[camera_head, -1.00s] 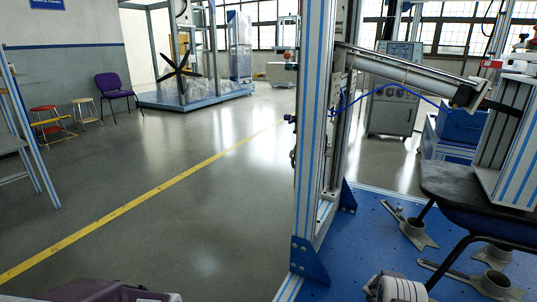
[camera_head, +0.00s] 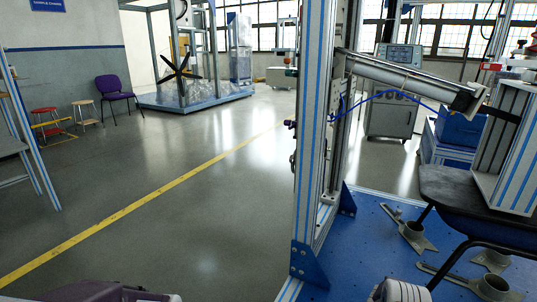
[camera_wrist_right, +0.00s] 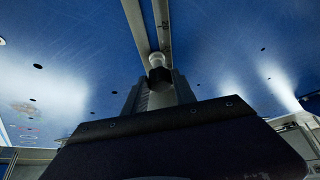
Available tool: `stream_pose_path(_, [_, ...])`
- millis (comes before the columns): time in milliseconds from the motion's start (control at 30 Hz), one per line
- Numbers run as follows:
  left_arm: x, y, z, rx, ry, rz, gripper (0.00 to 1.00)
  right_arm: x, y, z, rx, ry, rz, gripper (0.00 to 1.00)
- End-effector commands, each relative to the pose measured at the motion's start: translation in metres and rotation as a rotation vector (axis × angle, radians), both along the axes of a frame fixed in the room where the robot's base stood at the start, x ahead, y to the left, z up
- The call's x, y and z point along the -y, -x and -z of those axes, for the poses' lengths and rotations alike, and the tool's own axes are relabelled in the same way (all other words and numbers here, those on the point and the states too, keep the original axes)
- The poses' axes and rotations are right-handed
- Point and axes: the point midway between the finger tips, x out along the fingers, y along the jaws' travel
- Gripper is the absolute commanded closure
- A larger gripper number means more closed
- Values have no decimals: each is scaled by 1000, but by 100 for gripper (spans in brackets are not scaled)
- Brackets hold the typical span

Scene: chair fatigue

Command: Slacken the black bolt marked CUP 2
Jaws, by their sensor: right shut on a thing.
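In the right wrist view a black bolt head (camera_wrist_right: 159,74) sits below a pale round collar (camera_wrist_right: 156,60), at the end of a long grey slotted bar over the blue plate. My right gripper (camera_wrist_right: 158,94) is shut on this black bolt. The CUP 2 marking is not readable here. In the head view, grey slotted cup brackets (camera_head: 413,234) and (camera_head: 493,286) lie on the blue platform, around the legs of a dark chair (camera_head: 470,200). The bolt and right fingertips are hidden in the head view. My left gripper is not in view.
An upright aluminium column (camera_head: 313,150) with a slanted cylinder (camera_head: 405,73) stands on the blue platform (camera_head: 375,250), beside the chair. The chair carries a striped frame (camera_head: 507,150). Open grey floor with a yellow line (camera_head: 150,199) lies to the left.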

Motion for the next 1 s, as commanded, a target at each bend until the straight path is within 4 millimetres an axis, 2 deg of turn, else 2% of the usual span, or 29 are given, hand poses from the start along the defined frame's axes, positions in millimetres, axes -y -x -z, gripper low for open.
stream_pose_path(133, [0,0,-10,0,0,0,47,1,1,-3,-1,-1,-77,81])
stream_pose_path(433, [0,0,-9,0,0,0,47,0,1,-1,0,-1,-97,81])
stream_pose_path(667, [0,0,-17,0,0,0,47,1,2,-2,-1,-1,-211,81])
stream_pose_path(1000, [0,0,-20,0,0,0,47,2,3,-2,-1,-1,-247,81])
